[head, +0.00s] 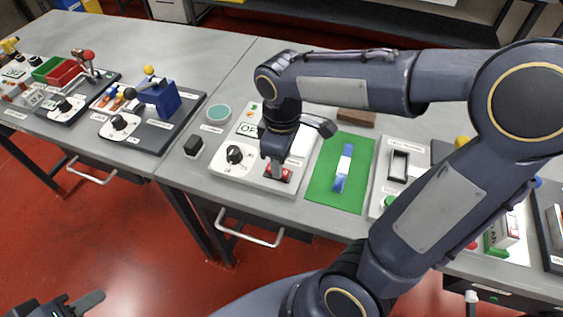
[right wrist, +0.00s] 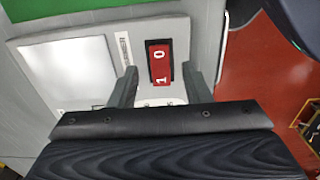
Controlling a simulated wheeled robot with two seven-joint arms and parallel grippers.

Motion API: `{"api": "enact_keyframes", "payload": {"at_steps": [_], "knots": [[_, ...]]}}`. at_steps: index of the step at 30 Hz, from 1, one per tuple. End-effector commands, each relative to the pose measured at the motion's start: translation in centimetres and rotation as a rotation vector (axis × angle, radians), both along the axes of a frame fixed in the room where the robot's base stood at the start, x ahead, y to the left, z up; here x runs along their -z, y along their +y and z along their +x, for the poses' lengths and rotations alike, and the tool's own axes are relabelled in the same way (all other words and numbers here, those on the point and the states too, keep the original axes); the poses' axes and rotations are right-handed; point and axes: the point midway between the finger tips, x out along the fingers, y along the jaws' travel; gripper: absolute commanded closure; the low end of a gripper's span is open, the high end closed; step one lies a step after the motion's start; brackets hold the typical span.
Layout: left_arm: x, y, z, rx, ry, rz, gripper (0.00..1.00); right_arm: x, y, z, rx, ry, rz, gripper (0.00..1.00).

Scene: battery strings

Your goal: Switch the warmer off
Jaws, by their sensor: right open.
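The warmer appears to be the pale unit (head: 222,170) in the middle of the table. It has a black dial (head: 235,155), a sign showing "OF" (head: 249,130) with the rest hidden behind my arm, and a white plate (right wrist: 70,72). Its red rocker switch (right wrist: 161,62) is marked 1 and 0; which side is pressed I cannot tell. My right gripper (right wrist: 162,78) is open, its fingers on either side of the switch. In the head view my right gripper (head: 278,168) is over the switch (head: 284,173). My left gripper (head: 85,302) is at the lower left, mostly out of frame.
A green mat (head: 325,180) with a blue-and-white piece lies to the right of the warmer. A black block (head: 193,146) and a teal disc (head: 219,113) are to the left. Other boards with dials and levers stand further left. My right arm covers much of the right side.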

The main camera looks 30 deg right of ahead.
Motion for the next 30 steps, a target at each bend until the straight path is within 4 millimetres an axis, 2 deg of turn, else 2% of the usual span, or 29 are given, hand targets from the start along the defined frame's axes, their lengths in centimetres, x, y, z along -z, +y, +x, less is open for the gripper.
{"api": "enact_keyframes", "payload": {"at_steps": [3, 9, 26, 30], "knots": [[-0.3, 0.0, 0.0, 0.0, 0.0, 0.0, 0.64, -2.4, 0.0, 0.1, 0.001, -0.005, 0.002, 0.56], [-0.5, 0.0, 0.0, 0.0, 0.0, 0.0, 0.64, -4.5, 0.0, 0.0, 0.0, -0.002, 0.001, 0.56], [-0.5, 0.0, 0.0, 0.0, 0.0, 0.0, 0.64, -4.8, 0.0, 0.0, 0.001, -0.001, 0.001, 0.56], [-0.5, 0.0, 0.0, 0.0, 0.0, 0.0, 0.64, -4.9, -0.3, -1.1, 0.059, -0.026, 0.041, 0.56]]}}
